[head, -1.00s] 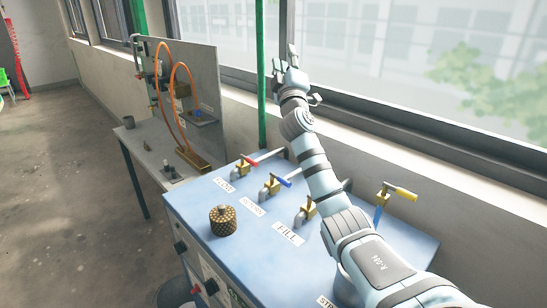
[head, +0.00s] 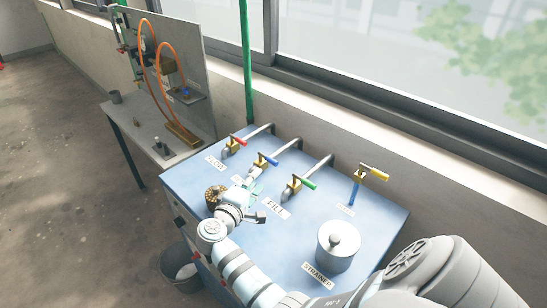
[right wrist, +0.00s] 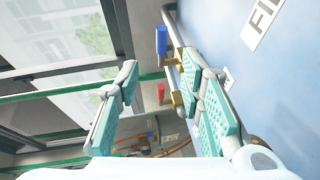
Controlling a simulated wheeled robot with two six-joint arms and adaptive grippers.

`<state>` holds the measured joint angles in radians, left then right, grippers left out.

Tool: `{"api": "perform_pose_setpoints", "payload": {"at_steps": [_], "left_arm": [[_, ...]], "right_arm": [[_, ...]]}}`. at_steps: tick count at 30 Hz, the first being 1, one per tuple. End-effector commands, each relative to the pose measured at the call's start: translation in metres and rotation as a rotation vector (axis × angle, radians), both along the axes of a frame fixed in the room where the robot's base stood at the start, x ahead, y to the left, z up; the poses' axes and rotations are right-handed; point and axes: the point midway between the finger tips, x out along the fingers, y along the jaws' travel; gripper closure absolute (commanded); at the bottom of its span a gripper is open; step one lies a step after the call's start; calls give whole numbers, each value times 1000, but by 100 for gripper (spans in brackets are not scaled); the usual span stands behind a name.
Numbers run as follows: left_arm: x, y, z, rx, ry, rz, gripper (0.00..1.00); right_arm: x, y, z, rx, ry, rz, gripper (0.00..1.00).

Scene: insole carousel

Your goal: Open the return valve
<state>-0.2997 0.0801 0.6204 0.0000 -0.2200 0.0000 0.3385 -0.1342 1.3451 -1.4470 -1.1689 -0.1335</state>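A row of valves with coloured levers stands on the blue bench (head: 290,235). The valve with the blue lever (head: 266,160) has its label mostly hidden behind my right gripper, so I cannot read it now. The red lever (head: 237,141) is to its left and the green lever (head: 304,182) by the FILL label is to its right. My right gripper (head: 256,200) is open and empty, low over the bench just in front of the blue-lever valve. In the right wrist view, the blue lever (right wrist: 161,40) shows beyond and between the spread fingers (right wrist: 160,82). My left gripper is out of view.
A knobbly brown cap (head: 214,196) sits left of my right gripper. A side table with a panel (head: 190,75) is at the left, and a bucket (head: 183,270) is on the floor.

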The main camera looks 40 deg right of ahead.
Motion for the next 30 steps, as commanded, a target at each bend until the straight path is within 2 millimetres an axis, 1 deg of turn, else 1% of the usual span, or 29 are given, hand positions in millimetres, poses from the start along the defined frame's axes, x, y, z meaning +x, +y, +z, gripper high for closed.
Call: {"api": "perform_pose_setpoints", "payload": {"at_steps": [3, 9, 13, 15, 18, 24, 26, 30], "left_arm": [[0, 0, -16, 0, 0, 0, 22], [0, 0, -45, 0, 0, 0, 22], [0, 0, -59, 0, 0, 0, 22], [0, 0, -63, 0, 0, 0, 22], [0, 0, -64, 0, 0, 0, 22], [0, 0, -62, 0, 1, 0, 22], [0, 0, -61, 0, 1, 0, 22], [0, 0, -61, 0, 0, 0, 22]], "right_arm": [[14, -27, -10, -6, -3, -1, 65], [40, -79, -24, -5, -3, -1, 65], [52, -102, -28, -2, -5, 0, 65], [55, -109, -28, -2, -3, 0, 65], [58, -114, -27, 0, -4, 0, 65], [58, -114, -25, -1, -3, 1, 65], [58, -114, -24, -1, -3, 1, 75], [58, -114, -24, -1, -3, 1, 97]]}}
